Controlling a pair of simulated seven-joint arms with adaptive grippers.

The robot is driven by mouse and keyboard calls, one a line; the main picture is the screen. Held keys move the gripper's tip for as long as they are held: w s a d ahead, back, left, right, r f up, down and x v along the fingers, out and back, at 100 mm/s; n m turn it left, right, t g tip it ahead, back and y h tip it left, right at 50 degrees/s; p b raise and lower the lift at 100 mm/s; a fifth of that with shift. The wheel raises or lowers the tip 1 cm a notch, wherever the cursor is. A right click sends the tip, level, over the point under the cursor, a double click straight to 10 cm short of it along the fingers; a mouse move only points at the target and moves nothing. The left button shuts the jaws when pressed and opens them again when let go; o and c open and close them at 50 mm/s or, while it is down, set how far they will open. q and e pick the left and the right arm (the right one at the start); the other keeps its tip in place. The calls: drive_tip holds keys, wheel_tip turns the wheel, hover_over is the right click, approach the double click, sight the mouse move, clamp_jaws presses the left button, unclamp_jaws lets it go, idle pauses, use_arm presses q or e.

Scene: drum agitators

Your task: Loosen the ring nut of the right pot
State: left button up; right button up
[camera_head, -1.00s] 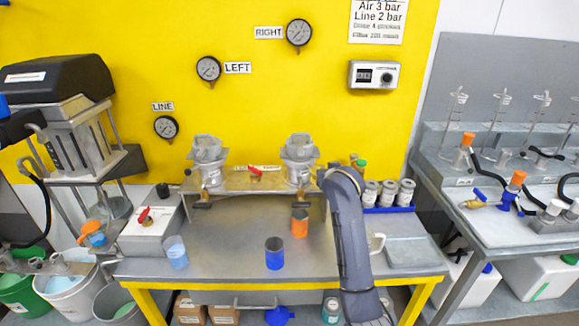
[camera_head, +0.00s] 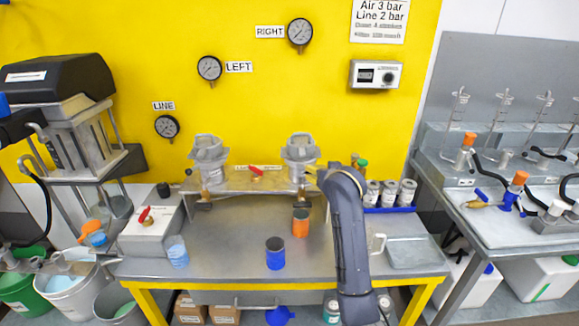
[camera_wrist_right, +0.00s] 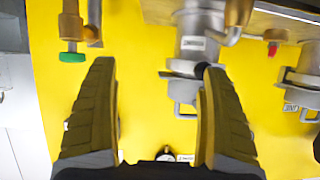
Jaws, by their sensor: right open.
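The right pot (camera_head: 300,150) is a grey metal vessel on the raised metal shelf, below the gauge labelled RIGHT. In the wrist view, which looks upside down, its body (camera_wrist_right: 198,42) and collar (camera_wrist_right: 183,67) show beside the right-hand finger, which overlaps part of it. I cannot clearly tell the ring nut from the collar and lid parts. My right gripper (camera_wrist_right: 157,72) is open, with nothing held between its fingers. In the head view my right arm reaches up just right of the pot, and its bent wrist largely hides the fingers.
The left pot (camera_head: 209,153) stands on the same shelf (camera_head: 255,183), with a red-handled valve (camera_head: 257,172) between the pots. A green-capped fitting (camera_wrist_right: 72,55) is near my left-hand finger.

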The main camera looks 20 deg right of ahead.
drive_tip(key=shift+v, duration=2.6)
drive_tip(key=shift+s+f, duration=0.1)
drive_tip(key=shift+f, duration=0.1)
